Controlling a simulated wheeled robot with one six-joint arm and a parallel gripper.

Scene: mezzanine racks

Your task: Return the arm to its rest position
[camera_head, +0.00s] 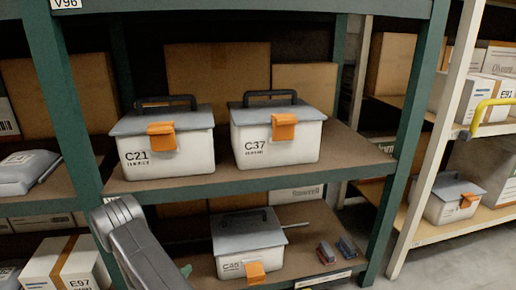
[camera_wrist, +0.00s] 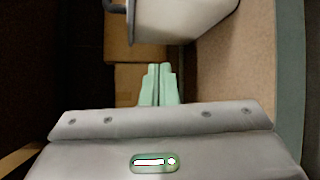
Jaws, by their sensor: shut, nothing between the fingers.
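My arm (camera_head: 138,245) rises from the bottom of the head view, in front of the rack and left of the lower case C35. My gripper (camera_wrist: 159,72) shows in the wrist view as two pale green fingers closed together with nothing between them. A small green piece at the bottom of the head view may be part of it. In the wrist view a pale case (camera_wrist: 180,20) with a dark handle lies beyond the fingertips, apart from them. I cannot tell which case it is.
Cases C21 (camera_head: 165,150) and C37 (camera_head: 277,140) stand on the middle shelf (camera_head: 225,180), with case C35 (camera_head: 247,245) below. A green upright (camera_head: 407,140) bounds the bay on the right. Carton E97 (camera_head: 60,268) sits low left. Open floor (camera_head: 460,265) shows at right.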

